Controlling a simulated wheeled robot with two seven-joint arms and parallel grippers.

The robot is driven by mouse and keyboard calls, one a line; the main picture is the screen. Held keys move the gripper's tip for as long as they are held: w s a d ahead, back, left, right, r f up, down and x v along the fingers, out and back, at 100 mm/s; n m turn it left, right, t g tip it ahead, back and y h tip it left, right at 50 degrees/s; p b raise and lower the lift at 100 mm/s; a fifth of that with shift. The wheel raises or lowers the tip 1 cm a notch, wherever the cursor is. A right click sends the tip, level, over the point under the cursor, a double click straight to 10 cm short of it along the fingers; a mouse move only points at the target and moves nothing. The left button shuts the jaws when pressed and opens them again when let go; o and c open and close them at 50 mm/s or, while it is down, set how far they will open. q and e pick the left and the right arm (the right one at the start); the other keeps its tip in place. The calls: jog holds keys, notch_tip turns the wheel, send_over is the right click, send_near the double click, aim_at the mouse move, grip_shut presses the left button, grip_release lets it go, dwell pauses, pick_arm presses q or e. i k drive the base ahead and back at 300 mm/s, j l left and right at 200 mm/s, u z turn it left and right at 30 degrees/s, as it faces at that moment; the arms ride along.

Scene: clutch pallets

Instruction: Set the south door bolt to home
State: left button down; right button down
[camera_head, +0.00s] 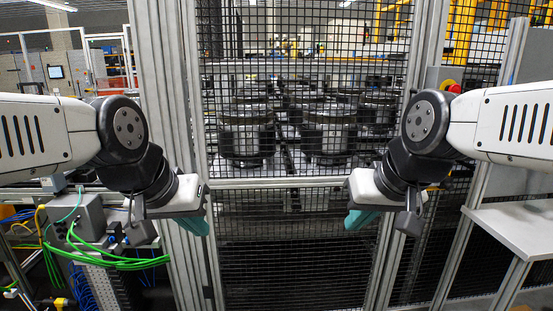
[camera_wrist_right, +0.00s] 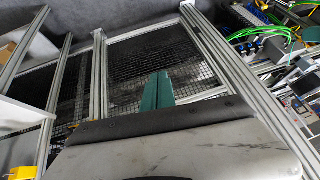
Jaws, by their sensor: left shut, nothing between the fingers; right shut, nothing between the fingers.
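A mesh door (camera_head: 290,240) in an aluminium frame stands straight ahead, with a horizontal rail across its middle. I cannot make out the door bolt clearly in either view. My left gripper (camera_head: 195,227) hangs in front of the door's left post, teal fingers shut and empty. My right gripper (camera_head: 356,224) hangs in front of the door's right side, also shut and empty. In the right wrist view its two teal fingers (camera_wrist_right: 158,88) lie close together over the mesh, holding nothing.
Dark round clutch parts (camera_head: 246,135) stand behind the mesh. A grey box (camera_head: 78,215) with green cables is at the left. A white shelf (camera_head: 515,222) and a red-and-yellow button (camera_head: 452,87) are at the right. The space between my grippers is clear.

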aim_at(448, 187)
jog(key=z, duration=1.25)
jog(key=i+l+z, duration=0.25)
jog(key=l+z, duration=0.2)
jog(key=i+l+z, duration=0.25)
jog(key=z, duration=0.15)
jog(key=i, duration=0.05)
